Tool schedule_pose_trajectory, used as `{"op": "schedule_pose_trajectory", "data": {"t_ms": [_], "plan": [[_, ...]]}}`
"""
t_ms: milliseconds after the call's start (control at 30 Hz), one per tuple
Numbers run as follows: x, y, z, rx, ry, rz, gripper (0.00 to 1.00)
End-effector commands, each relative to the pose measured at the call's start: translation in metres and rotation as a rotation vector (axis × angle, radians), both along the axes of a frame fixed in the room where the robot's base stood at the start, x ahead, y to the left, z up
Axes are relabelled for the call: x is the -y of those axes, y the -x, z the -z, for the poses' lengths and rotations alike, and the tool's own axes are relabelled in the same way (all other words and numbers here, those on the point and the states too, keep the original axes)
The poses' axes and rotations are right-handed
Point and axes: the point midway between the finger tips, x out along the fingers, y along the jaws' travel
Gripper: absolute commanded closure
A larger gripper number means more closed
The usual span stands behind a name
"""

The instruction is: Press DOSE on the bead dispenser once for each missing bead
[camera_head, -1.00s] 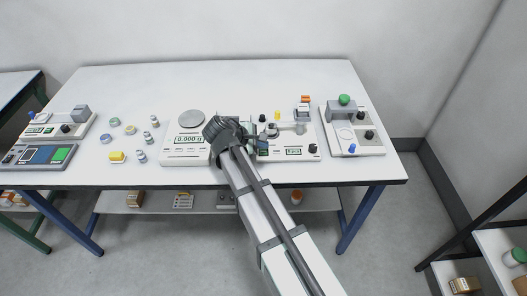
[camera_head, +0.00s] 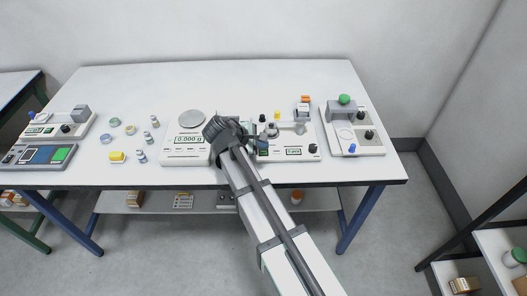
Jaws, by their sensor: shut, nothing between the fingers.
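My arm reaches up from the bottom right to the middle of the table. My gripper (camera_head: 262,137) points right over a white instrument (camera_head: 304,141) with a small display and a black knob. The gripper is small in view and looks shut, with nothing visible in it. The arm hides the left part of this instrument. Right of it stands a white unit (camera_head: 368,149) with a green knob, black knobs and a blue knob. No label is readable, so I cannot tell which unit is the bead dispenser or where DOSE is. No beads can be made out.
A balance (camera_head: 185,153) with a round pan and a lit display stands left of my arm. Two more devices stand at the left edge. The back of the white table (camera_head: 220,82) is clear.

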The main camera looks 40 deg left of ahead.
Motion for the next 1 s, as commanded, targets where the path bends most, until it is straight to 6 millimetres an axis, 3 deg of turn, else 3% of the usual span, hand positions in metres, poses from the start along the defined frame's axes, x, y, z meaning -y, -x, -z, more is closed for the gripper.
{"op": "schedule_pose_trajectory", "data": {"t_ms": [1000], "plan": [[-0.0001, 0.0000, 0.0083, 0.000, 0.000, 0.000, 1.00]]}}
